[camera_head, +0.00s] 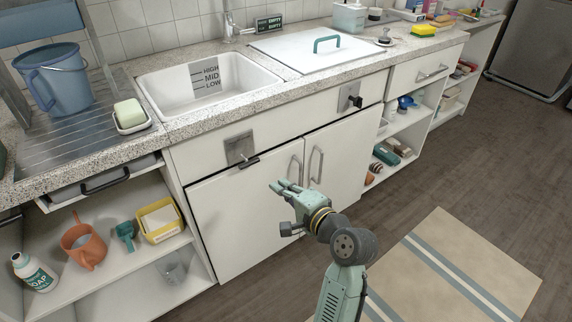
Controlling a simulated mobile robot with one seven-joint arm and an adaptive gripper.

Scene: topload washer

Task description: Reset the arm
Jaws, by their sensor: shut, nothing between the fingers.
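My arm (348,245) rises from the bottom of the head view, bent at the elbow. My gripper (281,188) points left and away, in front of the white cabinet doors (245,211) below the counter. Its fingers look close together, and nothing is held between them. It looks apart from the doors and their handles, though the exact gap is hard to tell.
The counter holds a sink (205,82), a white lid with a green handle (318,48), a blue bucket (57,80) and a soap dish (132,118). Open shelves with small items flank the cabinet. A striped rug (455,270) lies on the clear floor at right.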

